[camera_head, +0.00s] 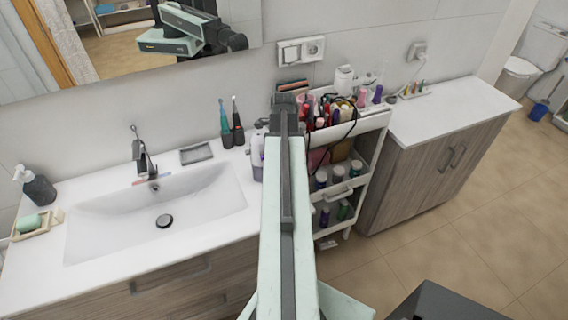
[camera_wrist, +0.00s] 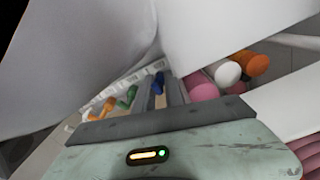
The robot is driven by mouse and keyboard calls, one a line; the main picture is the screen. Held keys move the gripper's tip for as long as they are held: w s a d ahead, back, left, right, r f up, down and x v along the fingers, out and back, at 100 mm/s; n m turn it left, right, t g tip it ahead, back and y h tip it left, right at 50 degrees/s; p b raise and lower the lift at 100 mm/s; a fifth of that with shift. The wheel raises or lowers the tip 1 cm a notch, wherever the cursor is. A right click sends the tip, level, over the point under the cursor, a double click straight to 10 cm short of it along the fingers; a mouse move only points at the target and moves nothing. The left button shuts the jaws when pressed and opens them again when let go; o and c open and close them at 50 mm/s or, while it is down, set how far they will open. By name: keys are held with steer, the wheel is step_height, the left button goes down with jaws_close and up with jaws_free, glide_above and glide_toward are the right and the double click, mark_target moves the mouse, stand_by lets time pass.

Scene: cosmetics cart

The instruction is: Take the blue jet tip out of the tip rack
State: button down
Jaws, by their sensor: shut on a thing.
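In the wrist view my gripper (camera_wrist: 159,90) is shut on the blue jet tip (camera_wrist: 158,82), which shows between the two grey fingers. The white tip rack (camera_wrist: 152,69) lies just beyond it, with green tips (camera_wrist: 126,98) and orange tips to the left of the fingers. Whether the blue tip's lower end is still inside the rack I cannot tell. In the head view a small rack with coloured tips (camera_head: 413,89) stands on the right counter. My arm runs up the middle there and its gripper end is not clear.
Pink, white and orange round-ended things (camera_wrist: 229,73) are close right of the fingers. Large pale surfaces fill the top of the wrist view. In the head view a crowded white cart (camera_head: 371,124) stands between the sink (camera_head: 110,218) and the right counter (camera_head: 440,112), which is mostly bare.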

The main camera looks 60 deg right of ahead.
steer(key=shift+r, duration=0.1)
step_height(320, 180, up, 10)
steer(key=p, duration=1)
steer(key=shift+a, duration=0.1)
